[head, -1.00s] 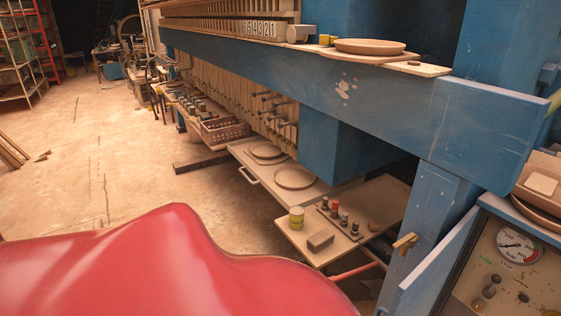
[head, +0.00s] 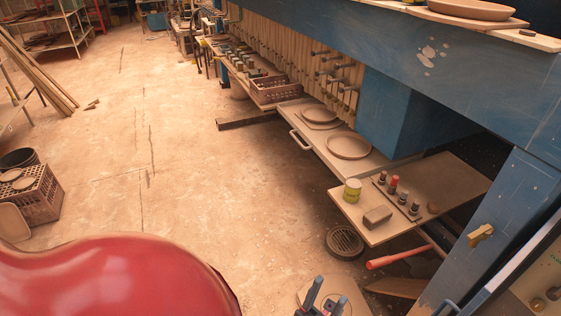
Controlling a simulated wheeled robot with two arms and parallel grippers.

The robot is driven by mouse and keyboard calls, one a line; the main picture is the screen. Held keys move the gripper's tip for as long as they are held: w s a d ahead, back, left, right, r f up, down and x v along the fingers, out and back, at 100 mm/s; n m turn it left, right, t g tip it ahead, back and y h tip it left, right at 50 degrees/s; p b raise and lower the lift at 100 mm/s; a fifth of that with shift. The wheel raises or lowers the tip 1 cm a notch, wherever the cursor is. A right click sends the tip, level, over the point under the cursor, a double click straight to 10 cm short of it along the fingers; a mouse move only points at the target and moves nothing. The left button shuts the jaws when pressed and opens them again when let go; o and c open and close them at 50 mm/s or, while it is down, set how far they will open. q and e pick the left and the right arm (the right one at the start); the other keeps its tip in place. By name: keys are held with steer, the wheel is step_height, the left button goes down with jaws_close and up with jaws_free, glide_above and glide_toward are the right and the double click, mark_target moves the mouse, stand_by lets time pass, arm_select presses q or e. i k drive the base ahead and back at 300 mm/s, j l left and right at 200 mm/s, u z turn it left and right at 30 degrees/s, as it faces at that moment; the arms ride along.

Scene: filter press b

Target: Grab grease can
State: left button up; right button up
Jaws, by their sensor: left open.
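A small yellow-green can with a pale lid (head: 352,191), which looks like the grease can, stands upright on a low tan shelf board (head: 455,187) at the right of the head view. My right gripper is not in view.
A blue press beam (head: 480,70) and blue post (head: 490,235) overhang the shelf on the right. A red bar (head: 400,257) sticks out beneath the board. A round drain grate (head: 345,243) is on the floor. The open floor (head: 200,190) left of the shelf is clear.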

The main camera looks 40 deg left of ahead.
mark_target(352, 188)
steer(key=j+u, duration=0.15)
steer(key=u, duration=0.55)
